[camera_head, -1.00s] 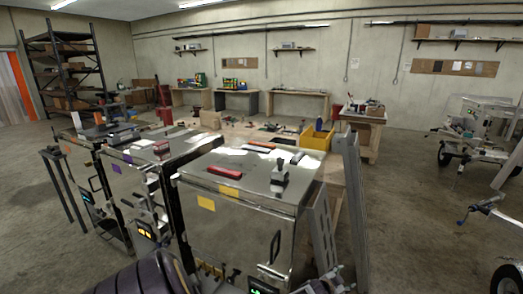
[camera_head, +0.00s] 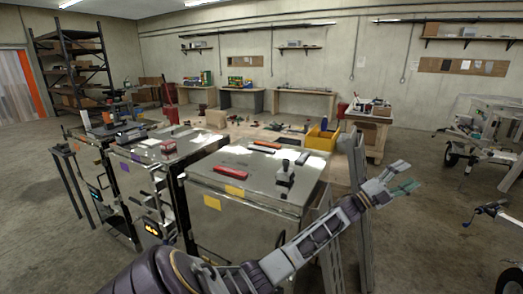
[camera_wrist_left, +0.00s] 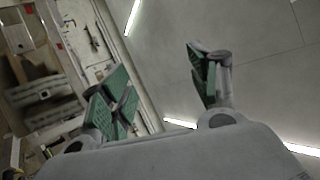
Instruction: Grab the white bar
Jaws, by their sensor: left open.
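My left gripper (camera_head: 405,178) is raised in front, to the right of the steel cabinets, with its green-padded fingers pointing right. In the left wrist view its two fingers (camera_wrist_left: 158,80) are spread wide, with nothing between them. A tall pale grey-white bar (camera_head: 357,160) stands upright beside the right-hand cabinet (camera_head: 245,220). My left forearm crosses in front of its middle, and the hand is just past it on the right, not holding it. I cannot tell for sure that this is the white bar. My right gripper is not in view.
On the cabinet top lie a red bar (camera_head: 230,170), an orange bar (camera_head: 264,147) and a dark clamp-like piece (camera_head: 286,172). A yellow bin (camera_head: 321,139) sits on the bench behind. Trailers (camera_head: 485,130) stand at the right. The floor (camera_head: 430,225) between is clear.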

